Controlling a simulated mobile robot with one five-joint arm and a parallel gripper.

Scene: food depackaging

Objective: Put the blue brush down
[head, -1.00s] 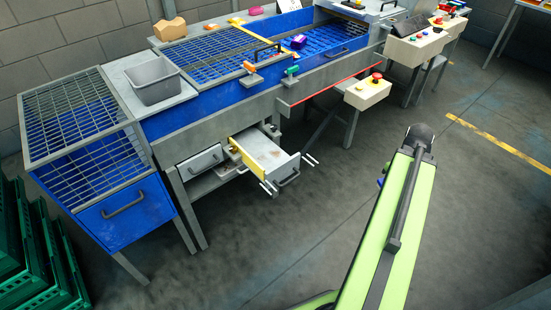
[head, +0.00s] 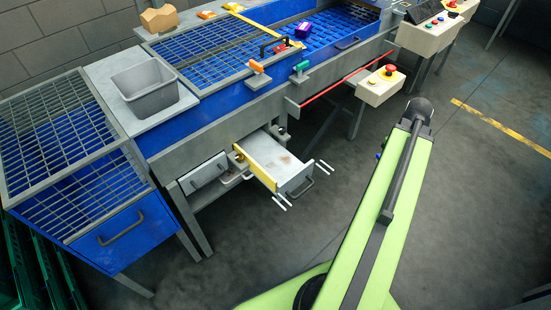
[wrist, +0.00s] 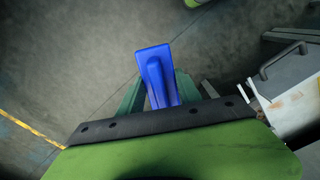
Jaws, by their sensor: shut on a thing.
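The blue brush (wrist: 157,72) shows in the wrist view as a blue handle or block pointing away from the camera. My gripper (wrist: 160,88) is shut on it, with one dark green finger on each side. The brush is held above the grey floor; its bristles are not visible. In the head view my arm hides the gripper, and only a small bit of blue shows beside the arm's far end, too small to identify.
An open drawer (head: 297,174) sticks out under the blue workbench; its handle side shows at the right of the wrist view (wrist: 290,85). A grey bin (head: 150,95) stands on the bench's left shelf. A control box (head: 381,88) with a red button juts out. Floor in front is clear.

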